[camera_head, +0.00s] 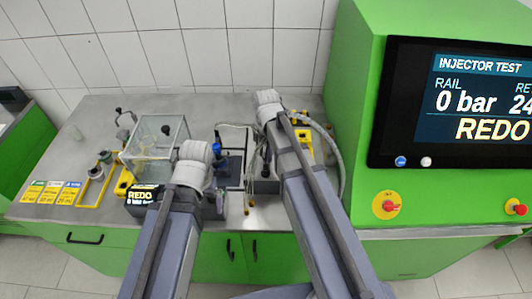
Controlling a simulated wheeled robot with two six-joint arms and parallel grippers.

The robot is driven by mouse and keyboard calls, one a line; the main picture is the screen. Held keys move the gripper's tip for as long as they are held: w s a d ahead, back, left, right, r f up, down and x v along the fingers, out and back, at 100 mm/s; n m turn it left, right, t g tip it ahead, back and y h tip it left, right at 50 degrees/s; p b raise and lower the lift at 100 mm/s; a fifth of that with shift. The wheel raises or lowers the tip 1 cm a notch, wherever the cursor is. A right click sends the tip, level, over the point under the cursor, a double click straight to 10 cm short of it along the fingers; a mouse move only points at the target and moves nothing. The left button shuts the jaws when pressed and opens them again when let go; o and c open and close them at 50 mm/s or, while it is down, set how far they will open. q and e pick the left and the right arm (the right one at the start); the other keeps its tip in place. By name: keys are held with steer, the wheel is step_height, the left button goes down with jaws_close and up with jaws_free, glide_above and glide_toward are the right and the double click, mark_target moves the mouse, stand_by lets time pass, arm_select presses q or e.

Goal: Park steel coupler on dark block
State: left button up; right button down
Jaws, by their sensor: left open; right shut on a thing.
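My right gripper (266,155) points down over the middle of the bench, partly hidden by my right forearm. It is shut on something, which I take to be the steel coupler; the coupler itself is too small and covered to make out. A dark block (262,186) sits just below this gripper; whether the held thing touches it I cannot tell. My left gripper (219,166) is open, mostly hidden behind my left wrist, near a dark fixture with a blue part (217,140).
A clear box (155,148) on a yellow-edged base stands on the left, near a small REDO display (143,194). A grey hose (335,150) curves right of my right arm. The green cabinet (440,200) with a screen bounds the right. The grey bench (90,115) is clear at back left.

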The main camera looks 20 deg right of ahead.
steer(key=shift+f, duration=0.2)
stand_by(0.6)
steer(key=c, duration=0.6)
jaws_free()
steer(key=shift+r, duration=0.1)
step_height(320, 180, up, 7)
steer(key=p, duration=0.6)
steer(key=shift+p, duration=0.4)
